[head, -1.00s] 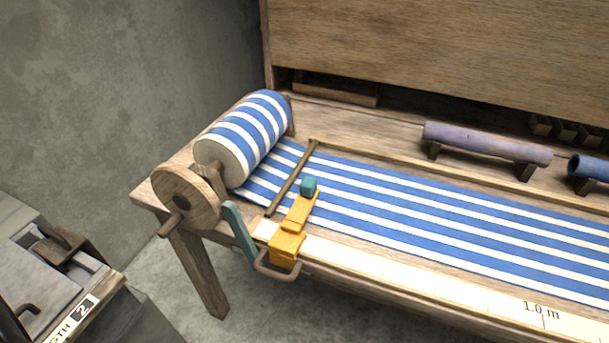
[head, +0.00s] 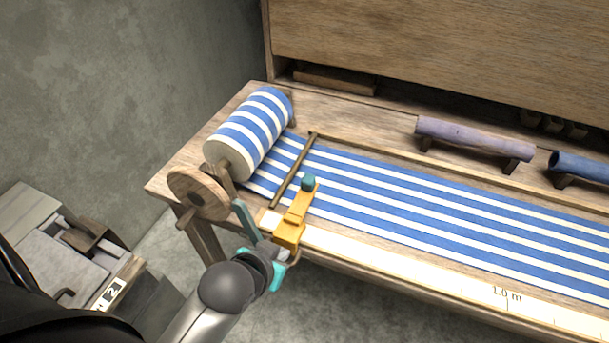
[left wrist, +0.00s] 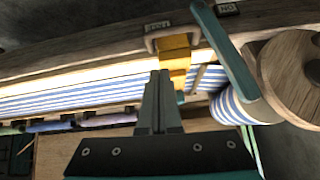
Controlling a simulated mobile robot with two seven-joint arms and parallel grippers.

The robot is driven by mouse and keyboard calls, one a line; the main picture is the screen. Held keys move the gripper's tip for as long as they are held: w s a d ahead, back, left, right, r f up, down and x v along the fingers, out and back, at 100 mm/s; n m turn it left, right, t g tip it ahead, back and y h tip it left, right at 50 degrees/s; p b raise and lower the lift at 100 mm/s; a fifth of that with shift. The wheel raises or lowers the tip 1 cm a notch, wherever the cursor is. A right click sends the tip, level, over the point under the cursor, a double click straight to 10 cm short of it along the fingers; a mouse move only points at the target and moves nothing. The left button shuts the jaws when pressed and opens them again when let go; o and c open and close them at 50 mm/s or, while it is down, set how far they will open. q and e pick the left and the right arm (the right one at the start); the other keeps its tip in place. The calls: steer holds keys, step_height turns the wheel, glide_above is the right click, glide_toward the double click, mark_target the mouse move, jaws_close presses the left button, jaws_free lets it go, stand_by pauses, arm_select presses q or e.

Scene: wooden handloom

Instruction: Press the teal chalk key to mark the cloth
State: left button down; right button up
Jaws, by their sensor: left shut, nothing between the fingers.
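The teal chalk key (head: 308,182) is a small block at the far end of a yellow holder (head: 290,231) above the blue-and-white striped cloth (head: 400,205). The yellow holder also shows in the left wrist view (left wrist: 175,57), beyond my fingertips. My left gripper (head: 268,246) is at the bench's front edge, close to the holder's near end and apart from the teal key. In the left wrist view its fingers (left wrist: 158,78) are together with nothing between them. I cannot tell whether they touch the holder. My right gripper is not in view.
A teal lever (head: 245,219) stands beside the holder, close to my left gripper. A wooden crank wheel (head: 200,192) and the cloth roll (head: 250,130) are to the left. A wooden bar (head: 293,172) crosses the cloth. A purple roll (head: 475,138) lies at the back.

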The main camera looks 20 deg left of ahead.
arm_select(q)
steer(key=w+a+r+n+t, duration=0.1)
steer(key=w+a+r+t, duration=0.1)
steer(key=w+r+t, duration=0.5)
steer(key=shift+w+r, duration=0.3)
steer(key=shift+w, duration=0.05)
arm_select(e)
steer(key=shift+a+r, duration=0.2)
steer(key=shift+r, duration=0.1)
arm_select(q)
steer(key=shift+w+a, duration=0.1)
steer(key=shift+a, duration=0.05)
steer(key=b, duration=0.2)
glide_above(308, 182)
steer(key=f+v, duration=0.1)
steer(key=v, duration=0.1)
steer(key=shift+s+f, duration=0.25)
steer(key=shift+f, duration=0.9)
step_height(308, 182, down, 3)
steer(key=shift+s+r, duration=0.1)
steer(key=shift+s, duration=0.05)
steer(key=shift+f+b, duration=0.4)
steer(key=shift+f, duration=0.05)
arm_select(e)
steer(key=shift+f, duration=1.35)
